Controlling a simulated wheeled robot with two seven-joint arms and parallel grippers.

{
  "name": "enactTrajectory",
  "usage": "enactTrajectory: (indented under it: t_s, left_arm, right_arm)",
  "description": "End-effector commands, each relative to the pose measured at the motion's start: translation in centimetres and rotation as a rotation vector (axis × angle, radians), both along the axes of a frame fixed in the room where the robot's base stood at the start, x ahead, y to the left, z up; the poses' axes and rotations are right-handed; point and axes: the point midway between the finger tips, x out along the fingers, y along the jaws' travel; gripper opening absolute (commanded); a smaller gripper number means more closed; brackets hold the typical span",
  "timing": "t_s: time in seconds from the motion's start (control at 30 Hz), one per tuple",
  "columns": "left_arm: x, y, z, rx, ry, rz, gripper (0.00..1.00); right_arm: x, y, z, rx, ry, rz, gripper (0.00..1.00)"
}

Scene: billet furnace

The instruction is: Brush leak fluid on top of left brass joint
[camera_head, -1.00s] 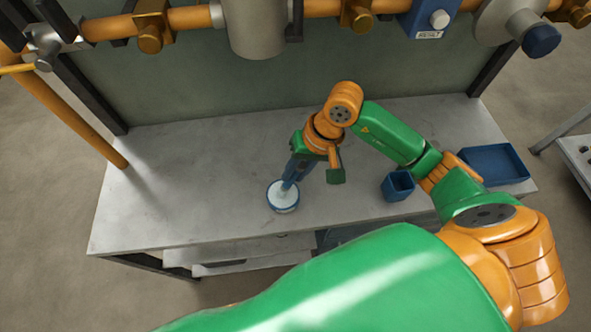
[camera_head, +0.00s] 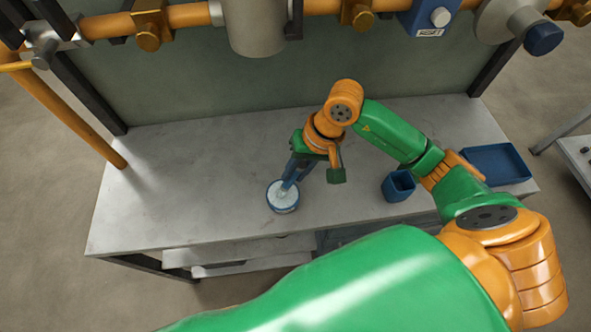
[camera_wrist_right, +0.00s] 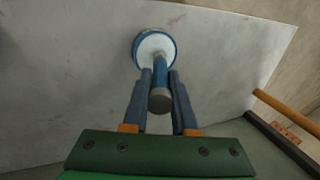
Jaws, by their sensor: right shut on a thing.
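My right gripper (camera_head: 294,170) is shut on a brush (camera_wrist_right: 160,85) with a blue handle and a grey end. In the right wrist view the fingers (camera_wrist_right: 158,100) lie on both sides of the handle. The brush's far end is at the white fluid in a round blue-rimmed pot (camera_head: 283,206) on the bench; its bristles are hidden. The pot also shows in the right wrist view (camera_wrist_right: 136,54). The left brass joint (camera_head: 149,36) sits on the orange pipe above the bench, at upper left, well away from the gripper. My left gripper is not in view.
The grey bench (camera_head: 190,170) is clear left of the pot. A blue cup (camera_head: 398,187) and a blue tray (camera_head: 497,164) stand to the right. A grey cylinder (camera_head: 255,28), another brass joint (camera_head: 358,14) and a blue reset box (camera_head: 428,18) hang along the pipe.

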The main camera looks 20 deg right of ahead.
Motion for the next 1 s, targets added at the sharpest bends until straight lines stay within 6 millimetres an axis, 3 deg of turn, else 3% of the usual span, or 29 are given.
enactTrajectory:
  t_s: [0.27, 0.8, 1.0]
  left_arm:
    - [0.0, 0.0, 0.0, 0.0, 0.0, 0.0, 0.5]
    - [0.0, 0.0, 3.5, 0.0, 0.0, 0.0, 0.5]
    - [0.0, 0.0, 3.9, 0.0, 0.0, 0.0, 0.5]
  right_arm:
    - [-0.1, 0.0, -0.1, -0.002, 0.006, 0.001, 0.0]
    - [0.0, 0.0, 6.1, -0.001, 0.001, 0.001, 0.0]
    - [0.0, 0.0, 7.0, -0.002, 0.001, 0.0, 0.0]
